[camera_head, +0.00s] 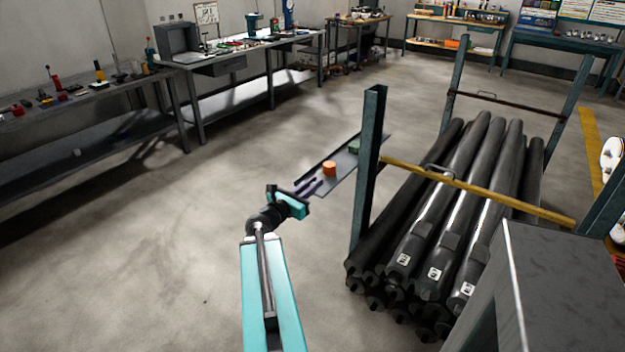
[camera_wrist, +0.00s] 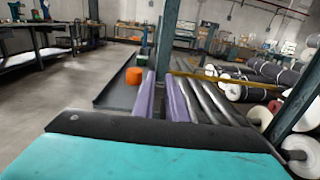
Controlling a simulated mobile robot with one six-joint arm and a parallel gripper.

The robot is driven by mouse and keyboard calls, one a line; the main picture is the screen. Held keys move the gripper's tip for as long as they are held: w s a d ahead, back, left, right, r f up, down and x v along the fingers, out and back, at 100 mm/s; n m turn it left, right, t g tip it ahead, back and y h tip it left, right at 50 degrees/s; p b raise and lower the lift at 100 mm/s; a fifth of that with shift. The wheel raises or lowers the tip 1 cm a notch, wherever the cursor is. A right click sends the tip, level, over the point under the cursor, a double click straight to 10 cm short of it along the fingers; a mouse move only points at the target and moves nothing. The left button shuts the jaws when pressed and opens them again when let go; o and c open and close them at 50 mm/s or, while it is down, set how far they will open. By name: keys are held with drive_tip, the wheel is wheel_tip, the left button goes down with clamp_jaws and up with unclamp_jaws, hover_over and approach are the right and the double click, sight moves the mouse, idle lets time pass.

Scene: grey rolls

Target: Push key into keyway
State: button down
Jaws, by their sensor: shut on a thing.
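My gripper (camera_head: 314,183) has two purple fingers and reaches toward a long dark tray or shelf (camera_head: 311,178). In the wrist view the fingers of my gripper (camera_wrist: 162,88) are close together, with a narrow gap, and point away from me. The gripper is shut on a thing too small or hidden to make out. I cannot make out a key or a keyway in either view. An orange round block (camera_head: 329,168) stands on the tray just beyond the fingers, and a green block (camera_head: 354,147) stands farther along it.
A teal upright post (camera_head: 369,170) of a rack stands close right of the tray. A grey cabinet (camera_head: 550,300) is at lower right. Workbenches (camera_head: 240,50) line the back left. The floor left is clear.

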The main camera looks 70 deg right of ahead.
drive_tip(key=p, duration=0.2)
drive_tip(key=a+p, duration=0.1)
drive_tip(key=p, duration=0.1)
drive_tip(key=shift+s+a+r, duration=0.2)
drive_tip(key=shift+a+r, duration=0.05)
drive_tip(key=shift+a+f+p, duration=0.15)
drive_tip(key=shift+a+p, duration=0.05)
drive_tip(key=shift+p, duration=0.3)
idle(0.3)
